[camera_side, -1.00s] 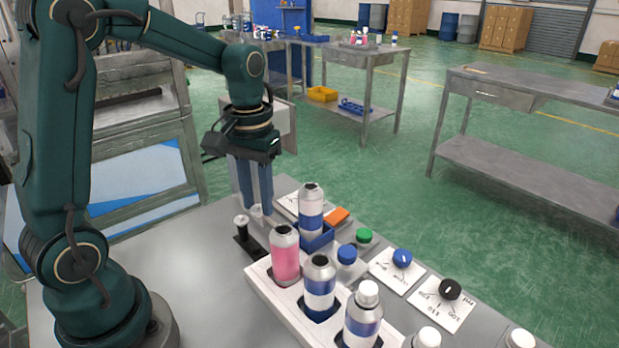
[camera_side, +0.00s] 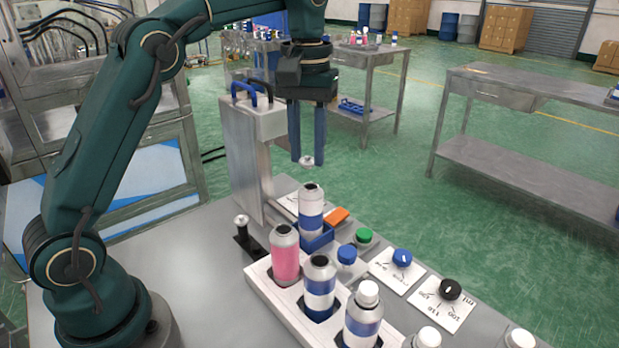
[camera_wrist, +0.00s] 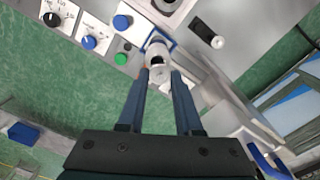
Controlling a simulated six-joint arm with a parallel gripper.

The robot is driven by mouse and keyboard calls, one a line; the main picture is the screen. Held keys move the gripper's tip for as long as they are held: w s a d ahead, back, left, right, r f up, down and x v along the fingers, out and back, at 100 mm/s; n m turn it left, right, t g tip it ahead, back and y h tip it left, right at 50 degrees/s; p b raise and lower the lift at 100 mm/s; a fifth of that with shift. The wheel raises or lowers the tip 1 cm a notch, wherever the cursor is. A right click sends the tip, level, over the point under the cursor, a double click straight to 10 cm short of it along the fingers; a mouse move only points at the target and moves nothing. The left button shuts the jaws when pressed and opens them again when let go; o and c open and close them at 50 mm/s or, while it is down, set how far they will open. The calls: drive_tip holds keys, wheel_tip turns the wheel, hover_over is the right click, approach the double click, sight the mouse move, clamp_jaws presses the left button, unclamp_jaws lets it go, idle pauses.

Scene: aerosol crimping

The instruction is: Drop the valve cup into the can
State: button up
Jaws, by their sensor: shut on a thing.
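The valve cup (camera_side: 307,161) is a small pale metal piece held between the fingertips of my gripper (camera_side: 306,158). My gripper is shut on it and points straight down. In the side view the can (camera_side: 311,212), white and blue with a dark open top, stands upright in a blue holder (camera_side: 318,240). The cup is above the can's mouth with a clear gap. In the wrist view the cup (camera_wrist: 161,75) shows between my fingertips (camera_wrist: 160,78), and the can (camera_wrist: 158,50) lies just beyond, partly hidden by the cup.
A white rack (camera_side: 262,283) in front holds a pink bottle (camera_side: 285,256) and blue-white cans. Blue (camera_side: 402,259) and black (camera_side: 449,290) knobs and a green button (camera_side: 364,236) are to the right. A grey upright machine (camera_side: 245,150) stands left of my gripper.

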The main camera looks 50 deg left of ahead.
sight(311, 160)
drive_tip(key=shift+w+d+f, duration=0.1)
drive_tip(key=shift+w+f, duration=0.15)
drive_tip(key=shift+f, duration=1.6)
drive_tip(key=shift+f, duration=0.2)
idle(0.5)
drive_tip(key=o, duration=0.9)
drive_tip(key=shift+r, duration=0.1)
drive_tip(key=shift+r, duration=2.9)
